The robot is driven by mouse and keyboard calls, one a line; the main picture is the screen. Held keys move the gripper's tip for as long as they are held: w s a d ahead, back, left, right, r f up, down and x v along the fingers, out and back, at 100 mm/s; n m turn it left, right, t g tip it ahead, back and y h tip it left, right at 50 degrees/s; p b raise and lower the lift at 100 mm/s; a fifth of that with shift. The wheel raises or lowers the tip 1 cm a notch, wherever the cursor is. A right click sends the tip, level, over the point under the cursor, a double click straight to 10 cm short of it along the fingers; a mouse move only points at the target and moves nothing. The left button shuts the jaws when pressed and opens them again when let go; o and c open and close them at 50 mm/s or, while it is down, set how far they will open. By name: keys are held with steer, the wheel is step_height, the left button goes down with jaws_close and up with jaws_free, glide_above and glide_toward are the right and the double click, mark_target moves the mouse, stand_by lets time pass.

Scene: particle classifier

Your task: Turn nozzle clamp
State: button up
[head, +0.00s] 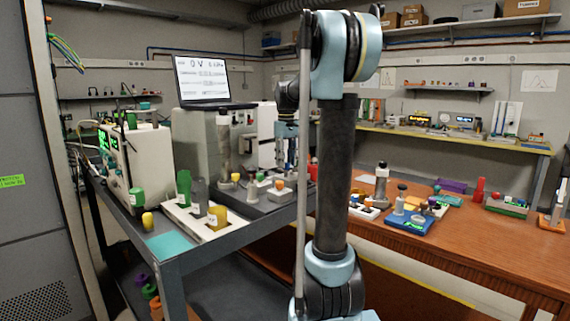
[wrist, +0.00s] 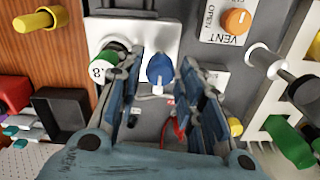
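My gripper (wrist: 161,72) is open in the wrist view, its two fingers spread above a grey instrument top. A blue knob (wrist: 160,68) with a small white pointer shows between the fingertips. I cannot tell whether the fingers touch it. No label says which part is the nozzle clamp; the blue knob could be it. An orange knob (wrist: 236,21) sits on a plate marked VENT and OPEN. In the head view my gripper (head: 287,160) points down over the instrument, partly behind my arm.
In the wrist view, a white-and-grey post (wrist: 265,62) stands to the right. A grey-handled piece and green (wrist: 288,140) and yellow pieces lie near a white rack. In the head view, a laptop (head: 202,80) sits above the instrument; a cluttered wooden bench (head: 450,245) stands at right.

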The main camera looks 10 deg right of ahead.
steer(key=shift+f, duration=0.45)
